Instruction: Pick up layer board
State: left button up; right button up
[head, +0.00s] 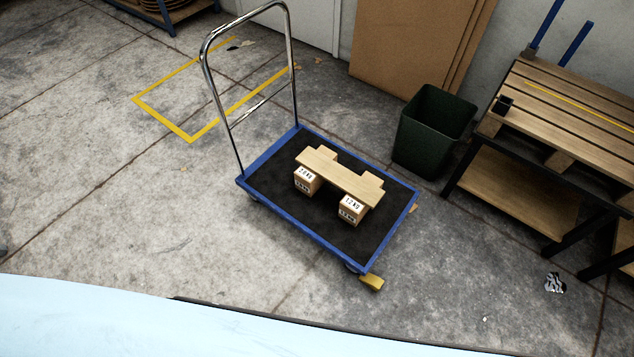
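The layer board (341,175) is a flat, light wooden plank in the head view. It lies across small wooden blocks, with a left block (307,180) and a right block (351,208) showing printed labels on their front faces. Parts of other blocks show behind the board. The blocks stand on the black deck (285,205) of a blue-edged platform trolley (300,240). Neither of my grippers is in view, so their distance from the board and their state do not show.
The trolley's chrome handle (206,75) rises at its left end. A dark green bin (433,130) stands close behind its right side. A wooden-slatted workbench (560,105) is at the right.

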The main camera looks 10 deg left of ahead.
aim_at(370, 194)
jog(key=z, duration=0.15)
jog(key=k, duration=0.25)
jog(key=u, duration=1.65)
jog(key=i, duration=1.15)
jog(key=z, duration=0.9)
jog(key=i, duration=0.6)
jog(key=z, duration=0.5)
